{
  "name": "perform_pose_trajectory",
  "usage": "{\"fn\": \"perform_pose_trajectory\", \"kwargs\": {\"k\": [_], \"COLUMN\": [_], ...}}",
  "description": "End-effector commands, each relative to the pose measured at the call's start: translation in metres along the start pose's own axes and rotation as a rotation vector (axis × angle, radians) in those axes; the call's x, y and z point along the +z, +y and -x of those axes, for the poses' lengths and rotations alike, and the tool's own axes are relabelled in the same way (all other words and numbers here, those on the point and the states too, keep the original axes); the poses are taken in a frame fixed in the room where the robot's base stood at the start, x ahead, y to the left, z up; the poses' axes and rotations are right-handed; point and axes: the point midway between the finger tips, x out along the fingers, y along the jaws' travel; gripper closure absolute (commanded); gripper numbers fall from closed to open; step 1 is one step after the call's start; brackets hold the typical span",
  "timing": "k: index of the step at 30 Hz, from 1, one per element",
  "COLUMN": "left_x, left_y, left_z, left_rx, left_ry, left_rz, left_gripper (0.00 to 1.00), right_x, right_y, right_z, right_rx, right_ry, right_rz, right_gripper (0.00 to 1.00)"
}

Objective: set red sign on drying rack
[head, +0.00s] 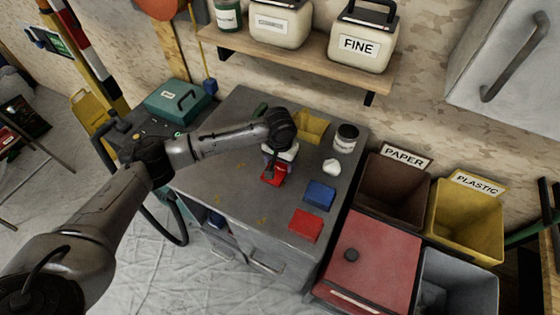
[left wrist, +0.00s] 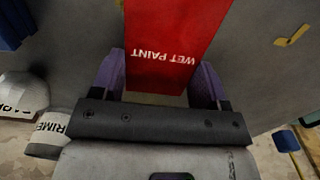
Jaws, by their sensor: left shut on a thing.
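A red sign with white "WET PAINT" lettering fills the top middle of the left wrist view (left wrist: 175,35). My left gripper (left wrist: 158,85) is shut on this red sign, with a purplish finger on each side of it. In the head view the left gripper (head: 275,164) points down over the grey workbench, and part of the red sign (head: 271,179) shows below it. I cannot tell whether the sign touches the bench top. I cannot clearly make out a drying rack. My right gripper is not in view.
The grey workbench (head: 232,205) also holds a blue block (head: 319,195), a red block (head: 306,225), a yellow container (head: 312,126), a labelled jar (head: 346,138) and a white lump (head: 332,166). Paper (head: 392,190) and plastic (head: 468,215) bins stand right. A shelf (head: 300,52) hangs behind.

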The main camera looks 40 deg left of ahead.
Motion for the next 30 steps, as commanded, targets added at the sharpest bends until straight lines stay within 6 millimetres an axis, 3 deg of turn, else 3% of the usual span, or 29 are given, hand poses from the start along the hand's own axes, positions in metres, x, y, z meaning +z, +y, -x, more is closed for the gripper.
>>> {"fn": "perform_pose_trajectory", "kwargs": {"k": [5,6,14,23,30], "left_x": [0.000,0.000,0.000,0.000,-0.001], "left_y": [0.000,0.000,0.000,0.000,0.000], "left_z": [-0.001,-0.002,-0.002,0.000,0.037], "left_rx": [0.000,0.000,0.000,0.000,0.001], "left_ry": [-0.001,-0.001,0.000,0.001,0.002], "left_rz": [0.000,0.000,0.000,0.000,-0.001], "left_gripper": [0.55,0.31,0.06,0.06,0.06], "right_x": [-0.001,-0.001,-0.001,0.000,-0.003], "right_y": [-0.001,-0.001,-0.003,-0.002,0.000], "right_z": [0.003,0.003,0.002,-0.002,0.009], "right_rx": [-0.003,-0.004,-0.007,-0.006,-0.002], "right_ry": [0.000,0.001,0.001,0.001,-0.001], "right_rz": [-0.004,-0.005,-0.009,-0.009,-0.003], "right_gripper": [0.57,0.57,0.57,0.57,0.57]}}
